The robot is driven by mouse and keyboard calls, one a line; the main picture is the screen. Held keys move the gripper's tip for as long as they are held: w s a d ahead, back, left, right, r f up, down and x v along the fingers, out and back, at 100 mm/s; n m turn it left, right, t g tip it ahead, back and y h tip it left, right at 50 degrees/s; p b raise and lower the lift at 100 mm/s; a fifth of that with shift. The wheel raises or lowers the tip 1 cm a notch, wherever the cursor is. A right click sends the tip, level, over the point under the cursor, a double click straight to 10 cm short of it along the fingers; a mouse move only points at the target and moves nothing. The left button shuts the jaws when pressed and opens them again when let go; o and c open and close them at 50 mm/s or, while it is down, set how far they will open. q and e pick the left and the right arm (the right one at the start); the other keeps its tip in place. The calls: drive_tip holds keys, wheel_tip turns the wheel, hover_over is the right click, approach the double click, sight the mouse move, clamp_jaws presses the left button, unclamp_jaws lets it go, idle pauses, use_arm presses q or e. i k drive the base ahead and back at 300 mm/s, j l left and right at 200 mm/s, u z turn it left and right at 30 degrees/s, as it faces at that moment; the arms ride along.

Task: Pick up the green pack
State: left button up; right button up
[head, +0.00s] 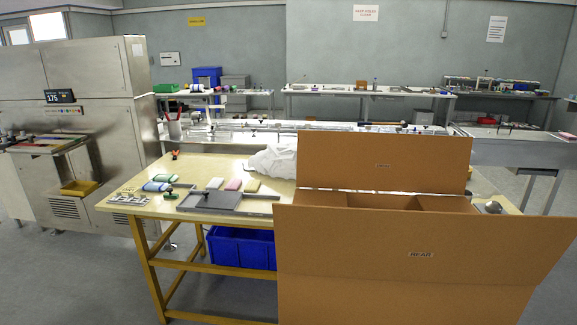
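A small pack with green on it (165,178) lies on the wooden table (145,208), near its left side. A blue-and-white pack (157,187) lies just in front of it. A white pack (215,184), a pink pack (234,185) and a yellowish pack (252,186) lie in a row further right, behind a grey flat plate (210,201). Neither of my grippers shows in the head view.
A large open cardboard box (350,245) stands in front and hides the table's right part. A crumpled white bag (272,160) lies behind the packs. A blue bin (240,248) is under the table. A steel machine (95,75) stands at left.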

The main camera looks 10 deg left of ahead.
sight(168, 178)
drive_tip(key=i+j, duration=0.15)
drive_tip(key=j, duration=0.25)
drive_tip(key=i+j+z, duration=0.1)
drive_tip(key=j, duration=0.35)
drive_tip(key=i+j, duration=0.15)
drive_tip(key=j, duration=0.3)
drive_tip(key=i+j, duration=0.1)
drive_tip(key=j, duration=0.3)
drive_tip(key=i+j+z, duration=0.1)
drive_tip(key=j, duration=0.35)
drive_tip(key=i+j, duration=0.1)
drive_tip(key=j, duration=0.35)
drive_tip(key=i+z, duration=0.05)
